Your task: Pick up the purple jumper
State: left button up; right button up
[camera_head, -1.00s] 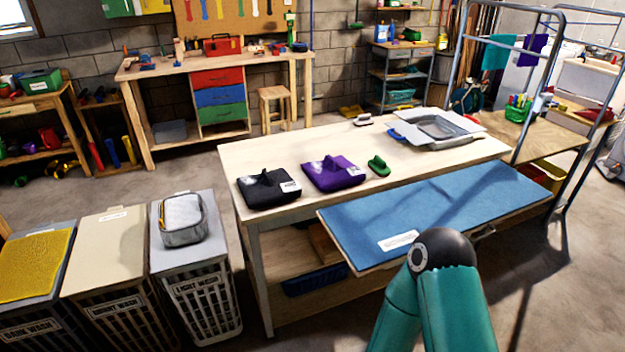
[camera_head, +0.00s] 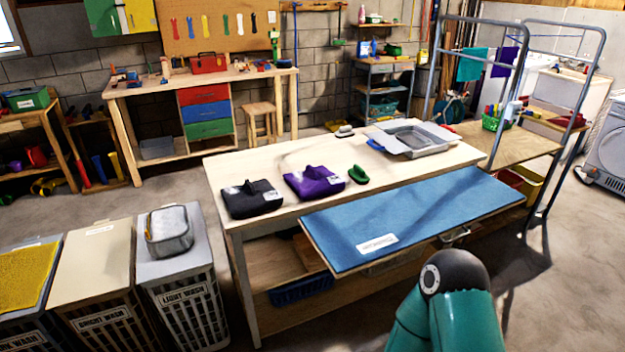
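The purple jumper (camera_head: 314,184) lies folded on the wooden table, with a white label at its right end. A black folded garment (camera_head: 252,199) lies just left of it and a small green brush-like item (camera_head: 358,174) just right of it. Another purple cloth (camera_head: 504,61) hangs on the rack at the back right. A teal link of my own arm shows at the bottom right, in front of the table. Neither gripper is in view.
The wooden table (camera_head: 240,163) has a blue board (camera_head: 410,222) along its front edge and a grey tray (camera_head: 412,138) at the back right. Lidded laundry baskets (camera_head: 180,290) stand to the left. A metal rack (camera_head: 571,110) stands at the right. Floor is clear behind the table.

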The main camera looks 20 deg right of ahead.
aim_at(318, 181)
jog(key=i, duration=0.85)
jog(key=u, duration=0.2)
jog(key=k, duration=0.95)
jog(key=z, duration=0.2)
jog(key=i, duration=0.95)
